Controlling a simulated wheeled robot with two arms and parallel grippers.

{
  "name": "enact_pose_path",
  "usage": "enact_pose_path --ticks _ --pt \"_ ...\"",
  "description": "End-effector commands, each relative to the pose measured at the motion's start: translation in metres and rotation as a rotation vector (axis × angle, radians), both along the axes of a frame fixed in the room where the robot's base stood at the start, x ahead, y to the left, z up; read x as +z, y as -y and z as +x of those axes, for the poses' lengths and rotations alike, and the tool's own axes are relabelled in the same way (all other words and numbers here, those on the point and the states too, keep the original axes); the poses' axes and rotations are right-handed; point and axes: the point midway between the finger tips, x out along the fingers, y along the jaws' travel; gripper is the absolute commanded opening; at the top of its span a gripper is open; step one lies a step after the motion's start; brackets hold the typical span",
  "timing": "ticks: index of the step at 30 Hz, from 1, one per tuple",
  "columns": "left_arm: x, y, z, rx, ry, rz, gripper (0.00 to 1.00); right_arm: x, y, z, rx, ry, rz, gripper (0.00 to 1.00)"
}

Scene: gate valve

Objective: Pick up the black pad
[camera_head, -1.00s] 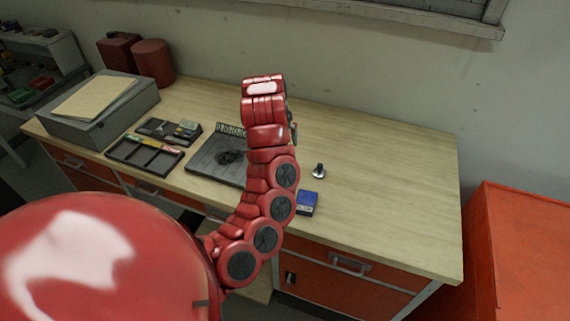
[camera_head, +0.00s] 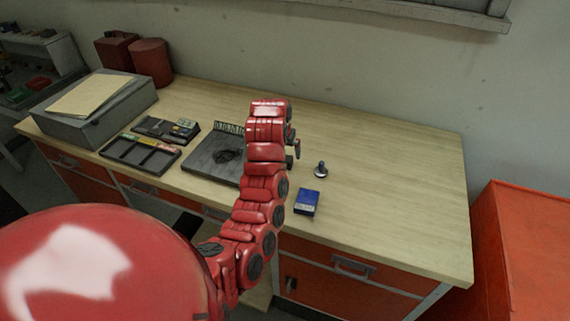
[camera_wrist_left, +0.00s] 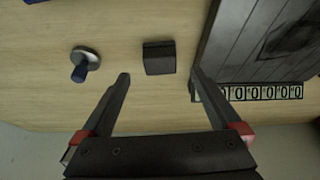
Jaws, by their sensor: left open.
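A small black pad (camera_wrist_left: 158,57) lies on the wooden bench in the left wrist view. It sits just beyond the fingertips of my left gripper (camera_wrist_left: 160,77), centred in the gap between them. The gripper is open, with nothing between its fingers. In the head view my red left arm reaches over the bench, with the left gripper (camera_head: 294,152) partly hidden behind its wrist. I cannot make out the pad there. My right gripper is not in view.
A round metal piece with a dark stem (camera_head: 321,170) and a blue box (camera_head: 307,201) stand right of the arm. A dark board (camera_head: 212,160) with a row of digits lies left. Trays (camera_head: 140,155) and a grey case (camera_head: 95,115) are farther left. The bench's right side is clear.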

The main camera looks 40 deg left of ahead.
Motion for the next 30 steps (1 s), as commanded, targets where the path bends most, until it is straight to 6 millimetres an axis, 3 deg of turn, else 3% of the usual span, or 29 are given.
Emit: enact_pose_path --ticks 7,13,22,30 --pt "-0.024 -0.004 0.007 0.002 -0.006 -0.004 0.97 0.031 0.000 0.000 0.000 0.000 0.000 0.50" --pt "-0.042 -0.007 0.015 0.000 0.000 0.001 0.97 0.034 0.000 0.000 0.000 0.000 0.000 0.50" --pt "-0.046 -0.007 0.017 0.000 0.002 0.001 0.97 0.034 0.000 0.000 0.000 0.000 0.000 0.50" --pt "-0.046 -0.007 0.017 0.000 0.002 0.002 0.49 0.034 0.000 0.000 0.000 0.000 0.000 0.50"
